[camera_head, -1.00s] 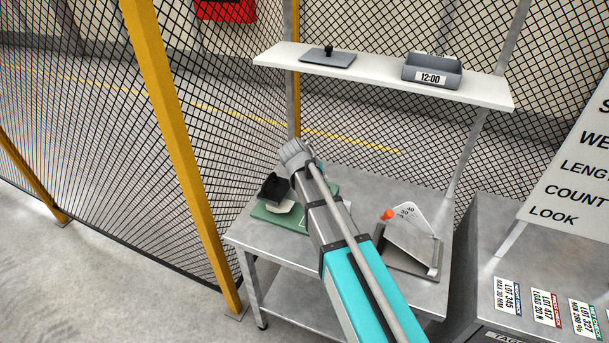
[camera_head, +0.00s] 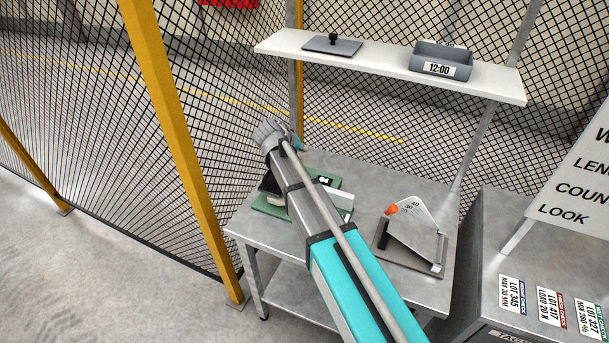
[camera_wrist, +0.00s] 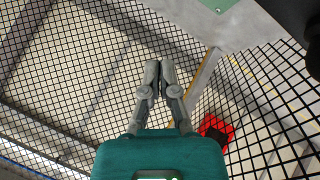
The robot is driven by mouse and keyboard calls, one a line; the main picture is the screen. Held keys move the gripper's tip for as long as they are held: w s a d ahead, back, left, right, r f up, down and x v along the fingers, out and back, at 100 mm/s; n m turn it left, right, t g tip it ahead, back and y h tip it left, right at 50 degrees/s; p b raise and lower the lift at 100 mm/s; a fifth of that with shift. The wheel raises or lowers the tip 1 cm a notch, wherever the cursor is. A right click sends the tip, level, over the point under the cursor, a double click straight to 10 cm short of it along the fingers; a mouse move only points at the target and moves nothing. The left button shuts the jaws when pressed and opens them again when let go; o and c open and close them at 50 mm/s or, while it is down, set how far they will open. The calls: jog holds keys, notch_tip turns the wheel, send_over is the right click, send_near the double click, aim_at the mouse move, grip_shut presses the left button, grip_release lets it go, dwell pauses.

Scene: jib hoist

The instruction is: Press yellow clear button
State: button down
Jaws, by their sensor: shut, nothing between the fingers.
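No yellow button shows in either view. A green-based device (camera_head: 268,207) with black and white parts sits at the left of the steel table, partly hidden by my arm. A green corner (camera_wrist: 218,4) on a grey surface shows at the top of the wrist view. My gripper (camera_wrist: 160,68) is shut and empty, with its fingertips together in front of the wire mesh. It touches nothing I can see. In the head view its fingers are hidden behind my wrist, above the back left of the table.
A gauge with an orange knob (camera_head: 392,210) stands right of my arm on the steel table (camera_head: 385,175). A shelf (camera_head: 390,68) above holds a grey tray (camera_head: 443,58) and a black-knobbed plate (camera_head: 332,45). A yellow post (camera_head: 172,135) and mesh fence stand left.

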jog(key=shift+f+b, duration=4.1)
jog(key=shift+f, duration=0.15)
jog(key=shift+f+b, duration=0.4)
jog(key=shift+s+d+f+b, duration=0.2)
jog(key=shift+s+f+b, duration=0.25)
jog(key=shift+s+b, duration=0.45)
jog(key=shift+w+a, duration=0.1)
jog(key=shift+w, duration=0.05)
jog(key=shift+w+a+r, duration=0.1)
jog(key=shift+w+a, duration=0.1)
jog(key=shift+a, duration=0.15)
dwell(0.4)
jog(key=p, duration=0.1)
jog(key=w+r+p, duration=0.1)
jog(key=shift+a+r+p, duration=0.25)
jog(key=shift+a+p, duration=0.05)
jog(key=shift+p, duration=0.05)
jog(key=shift+w+d+r+p, duration=0.1)
jog(key=shift+r+p, duration=0.75)
jog(key=shift+w+d+r+p, duration=0.1)
jog(key=shift+r+p, duration=0.7)
jog(key=shift+r, duration=0.05)
